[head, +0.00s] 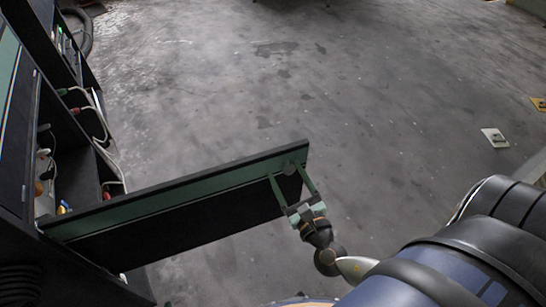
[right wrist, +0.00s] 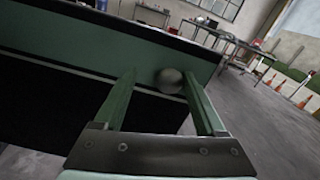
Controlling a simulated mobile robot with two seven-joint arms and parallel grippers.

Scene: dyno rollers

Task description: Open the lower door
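The lower door (head: 180,209) is a long dark panel with a green band. In the head view it stands swung out from the cabinet at left, reaching across to the middle. A round grey knob (head: 289,169) sits near its free end and also shows in the right wrist view (right wrist: 170,81). My right gripper (head: 284,172) is at that end, its two green fingers spread apart on either side of the knob. In the right wrist view the fingers (right wrist: 159,75) are open, with gaps beside the knob. My left gripper is out of view.
The dark cabinet (head: 18,165) at left shows an open interior with cables and coloured plugs. Bare concrete floor (head: 330,90) lies beyond the door. A pale plate (head: 495,138) lies on the floor at right. The right wrist view shows tables and orange cones (right wrist: 304,91) farther off.

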